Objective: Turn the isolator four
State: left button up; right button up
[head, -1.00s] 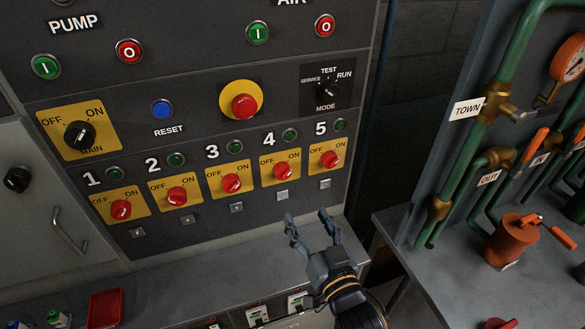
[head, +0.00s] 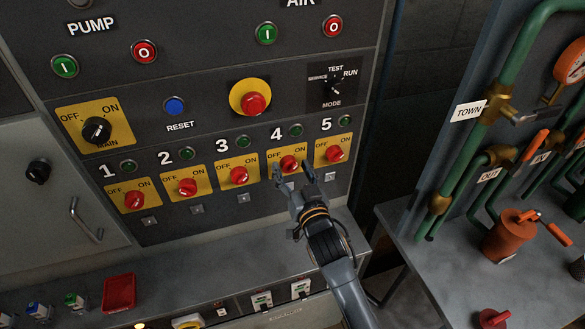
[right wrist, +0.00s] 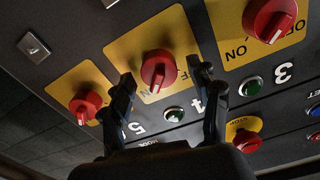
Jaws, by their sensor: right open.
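Isolator four (head: 289,163) is a red rotary knob on a yellow OFF/ON plate, under the number 4 on the grey panel. Its knob also shows in the right wrist view (right wrist: 158,70), with a pale pointer mark toward the bottom of that picture. My right gripper (head: 292,174) is open in front of the plate, just below the knob in the head view. In the right wrist view its two fingers (right wrist: 164,82) stand on either side of the knob; contact cannot be told. My left gripper is not in view.
Isolator three (head: 238,175) and isolator five (head: 335,154) sit close on either side. A red emergency button (head: 254,103) is above. A grey ledge (head: 190,268) runs below, with a red tray (head: 119,292). Pipes and valves stand on a bench at the right.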

jog(key=shift+c, duration=0.6)
jog(key=c, duration=1.1)
jog(key=shift+o, duration=0.2)
jog(key=n, duration=0.8)
jog(key=shift+a, duration=0.1)
jog(key=n, duration=0.5)
jog(key=shift+s, duration=0.1)
jog(key=n, duration=0.4)
jog(key=shift+a+f+n, duration=0.1)
jog(key=shift+f+n, duration=0.05)
jog(key=shift+n, duration=0.25)
